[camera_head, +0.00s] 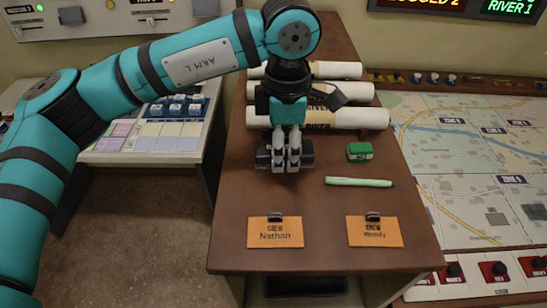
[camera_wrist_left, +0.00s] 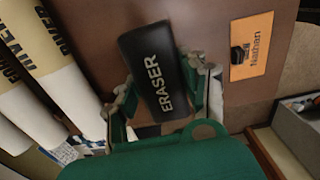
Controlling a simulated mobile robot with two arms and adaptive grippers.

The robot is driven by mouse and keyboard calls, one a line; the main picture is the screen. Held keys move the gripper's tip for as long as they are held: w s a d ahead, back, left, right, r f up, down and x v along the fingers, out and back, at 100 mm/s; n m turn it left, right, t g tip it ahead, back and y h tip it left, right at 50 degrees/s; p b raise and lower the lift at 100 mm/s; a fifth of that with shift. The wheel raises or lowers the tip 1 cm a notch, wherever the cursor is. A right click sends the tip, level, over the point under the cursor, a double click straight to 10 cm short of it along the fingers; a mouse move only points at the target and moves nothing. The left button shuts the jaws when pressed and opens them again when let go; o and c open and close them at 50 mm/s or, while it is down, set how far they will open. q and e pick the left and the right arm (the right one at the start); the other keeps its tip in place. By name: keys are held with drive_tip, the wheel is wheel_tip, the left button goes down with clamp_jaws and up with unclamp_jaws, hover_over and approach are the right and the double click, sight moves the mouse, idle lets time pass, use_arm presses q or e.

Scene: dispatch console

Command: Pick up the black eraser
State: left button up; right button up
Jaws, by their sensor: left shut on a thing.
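The black eraser (camera_wrist_left: 153,66), lettered ERASER, sits between the fingers of my left gripper (camera_wrist_left: 165,85) in the left wrist view. In the head view the eraser (camera_head: 307,152) shows as a dark block on or just above the brown desk, with my left gripper (camera_head: 286,160) shut across its middle from above. I cannot tell whether the eraser still touches the desk. My right gripper is not in view.
Rolled white papers (camera_head: 335,118) lie behind the eraser. A green block (camera_head: 360,151) and a pale green marker (camera_head: 359,182) lie to its right. Orange name cards, Nathan (camera_head: 275,237) and Wendy (camera_head: 375,237), lie nearer the front edge. The desk's front middle is clear.

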use_arm(q)
drive_tip(key=s+d+b, duration=0.1)
drive_tip(key=s+d, duration=0.1)
drive_tip(key=d, duration=0.1)
drive_tip(key=s+d+b, duration=0.2)
drive_tip(key=d, duration=0.2)
drive_tip(key=s+d+r+b, duration=0.1)
drive_tip(key=s+d, duration=0.1)
drive_tip(key=d, duration=0.2)
drive_tip(key=shift+s, duration=0.1)
drive_tip(key=shift+s+d+r+b, duration=0.15)
drive_tip(key=shift+s+d+b, duration=0.1)
drive_tip(key=shift+d+b, duration=0.2)
drive_tip(key=shift+s+d, duration=0.1)
drive_tip(key=shift+d, duration=0.05)
